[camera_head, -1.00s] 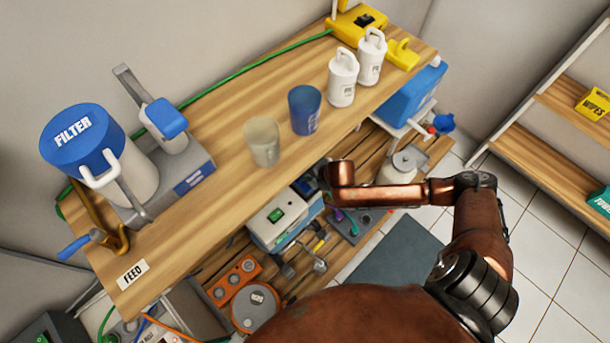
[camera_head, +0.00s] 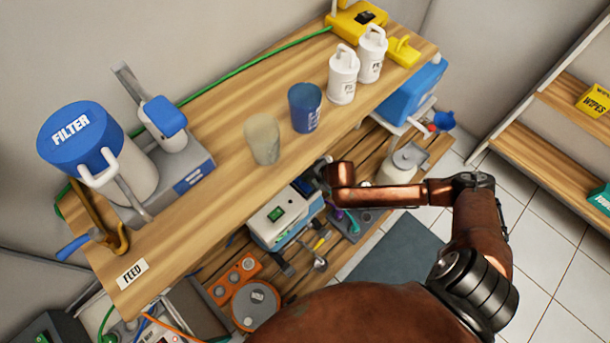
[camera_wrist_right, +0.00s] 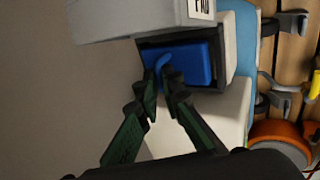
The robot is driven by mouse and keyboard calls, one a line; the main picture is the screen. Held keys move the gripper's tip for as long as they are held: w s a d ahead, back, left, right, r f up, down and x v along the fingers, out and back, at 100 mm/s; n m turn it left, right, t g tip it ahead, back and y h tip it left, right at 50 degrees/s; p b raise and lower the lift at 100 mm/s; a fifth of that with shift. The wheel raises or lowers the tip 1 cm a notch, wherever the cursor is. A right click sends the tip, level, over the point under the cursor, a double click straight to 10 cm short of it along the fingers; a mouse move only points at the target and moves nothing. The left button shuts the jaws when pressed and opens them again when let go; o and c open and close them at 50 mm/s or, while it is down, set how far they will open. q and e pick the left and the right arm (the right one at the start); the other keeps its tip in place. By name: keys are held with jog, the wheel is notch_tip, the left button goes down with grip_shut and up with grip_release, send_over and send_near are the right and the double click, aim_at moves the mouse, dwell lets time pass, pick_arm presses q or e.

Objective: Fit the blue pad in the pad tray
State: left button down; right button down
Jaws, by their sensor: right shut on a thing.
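The blue pad (camera_wrist_right: 198,64) shows in the right wrist view, with a small curved tab on its face. It lies within the dark rectangular frame of the pad tray (camera_wrist_right: 228,55) on a white and light-blue unit; whether it is fully seated I cannot tell. My right gripper (camera_wrist_right: 163,88) is shut on the pad's tab, and its dark green fingers meet there. In the head view my right gripper (camera_head: 318,178) reaches beside the white and blue unit (camera_head: 284,216) under the bench, and my arm hides most of the pad area. My left gripper is out of view.
The wooden bench (camera_head: 205,222) overhangs the lower slatted shelf. A grey box (camera_wrist_right: 120,20) sits close above the tray in the wrist view. An orange unit (camera_head: 232,278) and several tools lie nearby. Cups and white bottles (camera_head: 343,75) stand on the bench.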

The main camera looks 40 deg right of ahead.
jog(key=shift+f, duration=0.65)
jog(key=c, duration=2)
grip_release()
jog(key=v, duration=1.2)
